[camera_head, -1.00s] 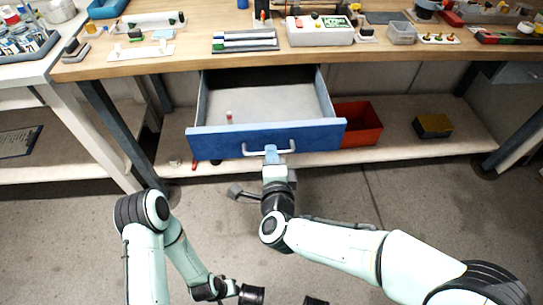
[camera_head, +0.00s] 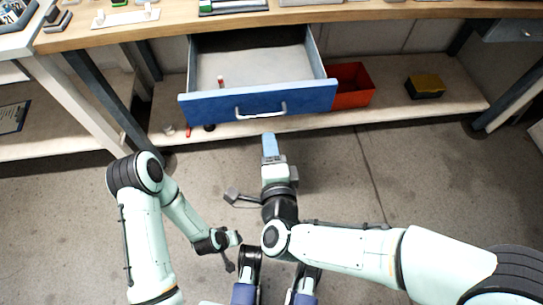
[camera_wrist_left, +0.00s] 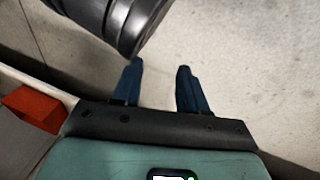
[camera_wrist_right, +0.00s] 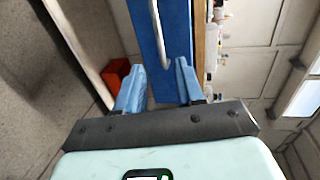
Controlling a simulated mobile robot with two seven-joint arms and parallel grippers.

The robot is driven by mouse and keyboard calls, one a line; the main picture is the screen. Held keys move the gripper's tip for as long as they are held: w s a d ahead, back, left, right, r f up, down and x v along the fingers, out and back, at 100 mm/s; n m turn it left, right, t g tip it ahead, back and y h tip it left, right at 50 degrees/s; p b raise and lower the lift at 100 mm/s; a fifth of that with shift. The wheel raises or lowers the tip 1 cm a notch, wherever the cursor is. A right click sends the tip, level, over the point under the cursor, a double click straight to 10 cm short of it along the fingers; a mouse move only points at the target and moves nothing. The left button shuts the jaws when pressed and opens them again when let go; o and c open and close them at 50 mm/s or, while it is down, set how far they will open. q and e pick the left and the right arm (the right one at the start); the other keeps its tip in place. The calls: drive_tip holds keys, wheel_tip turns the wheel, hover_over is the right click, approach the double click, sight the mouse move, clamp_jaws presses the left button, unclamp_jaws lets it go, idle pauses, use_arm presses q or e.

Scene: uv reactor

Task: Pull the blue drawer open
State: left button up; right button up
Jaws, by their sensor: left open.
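The blue drawer (camera_head: 212,109) stands pulled out under the workbench, its grey inside showing. A small red-and-white item (camera_head: 220,82) lies in it. Its pale bar handle (camera_head: 261,111) is on the front; the handle also shows in the right wrist view (camera_wrist_right: 159,35). My right gripper (camera_head: 269,138) is just in front of the handle, apart from it. In the right wrist view its light-blue fingers (camera_wrist_right: 160,65) are spread with nothing between them. My left gripper (camera_wrist_left: 160,66) is open and empty over the floor in the left wrist view, away from the drawer.
A red bin (camera_head: 350,88) and a dark box with a yellow top (camera_head: 425,85) stand on the lower shelf (camera_head: 393,108) right of the drawer. The wooden benchtop (camera_head: 175,29) is above. The floor (camera_head: 400,180) in front is clear apart from my arms.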

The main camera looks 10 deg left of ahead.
use_arm(q)
drive_tip(key=shift+w+d+r, duration=0.1)
drive_tip(key=shift+w+r, duration=0.45)
use_arm(e)
drive_tip(key=shift+v, duration=1.6)
